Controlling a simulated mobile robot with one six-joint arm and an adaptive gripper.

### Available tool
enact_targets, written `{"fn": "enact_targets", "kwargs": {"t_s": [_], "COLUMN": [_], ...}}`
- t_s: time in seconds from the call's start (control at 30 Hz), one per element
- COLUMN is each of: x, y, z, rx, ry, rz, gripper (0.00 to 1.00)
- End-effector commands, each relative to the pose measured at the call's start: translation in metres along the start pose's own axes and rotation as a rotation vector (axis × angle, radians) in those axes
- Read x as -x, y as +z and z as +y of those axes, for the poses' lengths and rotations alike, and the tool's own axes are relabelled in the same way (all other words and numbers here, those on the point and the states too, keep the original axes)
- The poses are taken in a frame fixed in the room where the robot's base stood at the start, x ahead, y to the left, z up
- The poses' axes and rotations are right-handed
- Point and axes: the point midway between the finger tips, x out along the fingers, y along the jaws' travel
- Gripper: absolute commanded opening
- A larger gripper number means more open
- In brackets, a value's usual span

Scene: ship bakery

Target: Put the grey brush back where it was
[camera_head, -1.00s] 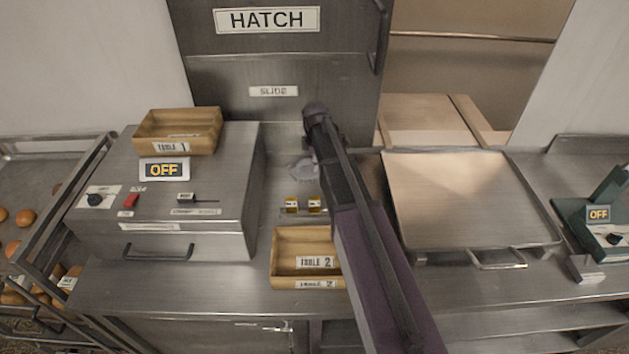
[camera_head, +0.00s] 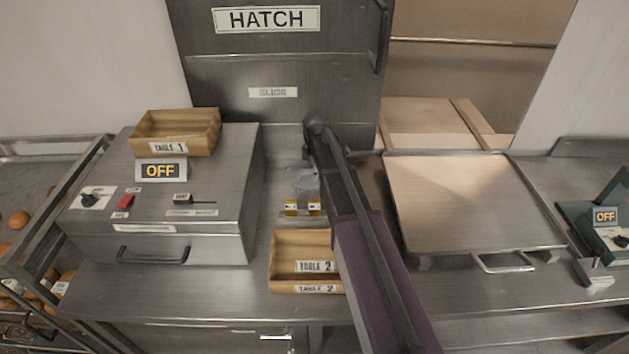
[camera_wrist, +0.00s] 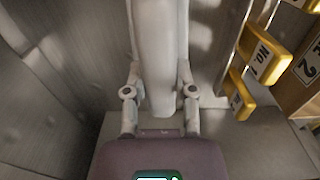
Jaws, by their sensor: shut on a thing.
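In the wrist view, my gripper (camera_wrist: 157,85) is shut on a smooth pale grey piece, which I take to be the grey brush (camera_wrist: 158,45). The piece runs from between the fingers to the top edge, so its far end is out of view. In the head view, a small pale grey shape behind the yellow-tagged holders is partly hidden by my arm, and I cannot tell brush from fingers there. Two yellow tags (camera_head: 291,208) sit on a small metal rack; in the wrist view, the tag marked No 1 (camera_wrist: 266,54) is right of the held piece, apart from it.
The wooden Table 2 box (camera_head: 290,246) stands in front of the tags. The steel oven-like unit (camera_head: 225,230) with the Table 1 box (camera_head: 205,145) is on the left. A flat tray (camera_head: 460,205) lies on the right. The hatch (camera_head: 270,65) rises behind.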

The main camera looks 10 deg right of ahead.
Motion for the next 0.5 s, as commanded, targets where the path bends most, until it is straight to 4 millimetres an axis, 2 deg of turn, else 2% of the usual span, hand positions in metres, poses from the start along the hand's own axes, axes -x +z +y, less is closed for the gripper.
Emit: {"fn": "enact_targets", "kwargs": {"t_s": [0.03,0.2,0.5], "x": [-0.009,-0.018,-0.019], "y": [0.0,0.0,0.0], "z": [0.0,0.0,0.0], "rx": [0.0,0.0,0.0], "ry": [0.0,0.0,0.0], "rz": [0.0,0.0,0.0], "gripper": [0.0,0.0,0.0]}}
